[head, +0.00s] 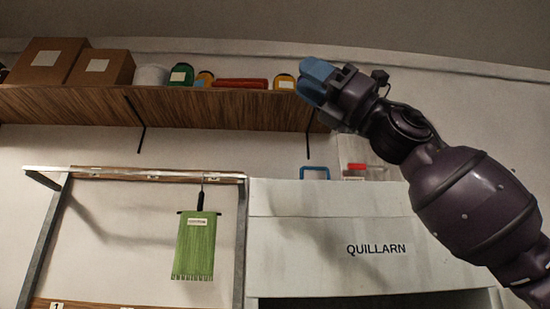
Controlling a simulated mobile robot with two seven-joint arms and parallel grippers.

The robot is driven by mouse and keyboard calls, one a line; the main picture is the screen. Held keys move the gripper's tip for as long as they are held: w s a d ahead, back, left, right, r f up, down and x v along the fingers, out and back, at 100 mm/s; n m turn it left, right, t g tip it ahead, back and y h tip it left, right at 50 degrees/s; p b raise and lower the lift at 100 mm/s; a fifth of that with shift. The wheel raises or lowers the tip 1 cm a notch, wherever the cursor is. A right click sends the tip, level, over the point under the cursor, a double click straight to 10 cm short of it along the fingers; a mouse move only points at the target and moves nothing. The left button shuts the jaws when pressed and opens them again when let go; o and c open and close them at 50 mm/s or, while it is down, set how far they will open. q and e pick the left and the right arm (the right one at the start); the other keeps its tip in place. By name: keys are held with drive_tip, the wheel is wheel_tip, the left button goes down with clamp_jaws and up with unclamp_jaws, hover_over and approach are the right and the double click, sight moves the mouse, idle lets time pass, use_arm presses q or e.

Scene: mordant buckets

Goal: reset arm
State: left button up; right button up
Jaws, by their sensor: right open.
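My right gripper (317,78) is raised high at the right of the head view, in front of the right end of the wooden shelf. Its blue fingers point up and left. It is open, and I see nothing held in it. My right arm runs from the lower right corner up to it. My left gripper is not in the head view.
The wooden shelf (80,106) carries boxes (47,60), jars (181,74) and a red item (240,83). Below hangs a green fringed cloth (196,245) on a metal frame (238,220). A white QUILLARN cabinet (300,235) stands right of it.

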drive_tip(key=w+d+f+m+t+h, duration=0.2)
drive_tip(key=w+f+m+t, duration=0.75)
drive_tip(key=f+m, duration=0.3)
drive_tip(key=w+d+f+m+t+h, duration=0.2)
drive_tip(key=w+d+f+m+t, duration=0.1)
drive_tip(key=w+f+m+t, duration=0.8)
drive_tip(key=w+d+f+m+t+h, duration=0.1)
drive_tip(key=d+f+m+h, duration=0.2)
drive_tip(key=f+m+h, duration=0.95)
drive_tip(key=w+d+f+m+t+h, duration=0.25)
drive_tip(key=f+m, duration=0.45)
drive_tip(key=f, duration=1.2)
drive_tip(key=s+d+f+m+g+h, duration=0.15)
drive_tip(key=s+f, duration=0.25)
drive_tip(key=f, duration=0.5)
drive_tip(key=s+d+f+m+g+h, duration=0.1)
drive_tip(key=s+d+f+m+g, duration=0.2)
drive_tip(key=f, duration=0.7)
drive_tip(key=s+d+f+m+g+h, duration=0.1)
drive_tip(key=s+d+f+m, duration=0.15)
drive_tip(key=s+f, duration=0.45)
drive_tip(key=s+d+f+m+g+h, duration=0.1)
drive_tip(key=s+d+f+m+g, duration=0.1)
drive_tip(key=s+f, duration=0.8)
drive_tip(key=s+d+f+m+g+h, duration=0.2)
drive_tip(key=s+f+g, duration=0.1)
drive_tip(key=s+f, duration=0.8)
wheel_tip(320, 180, down, 2)
drive_tip(key=shift+s+d+f, duration=0.15)
drive_tip(key=shift+s+f, duration=0.05)
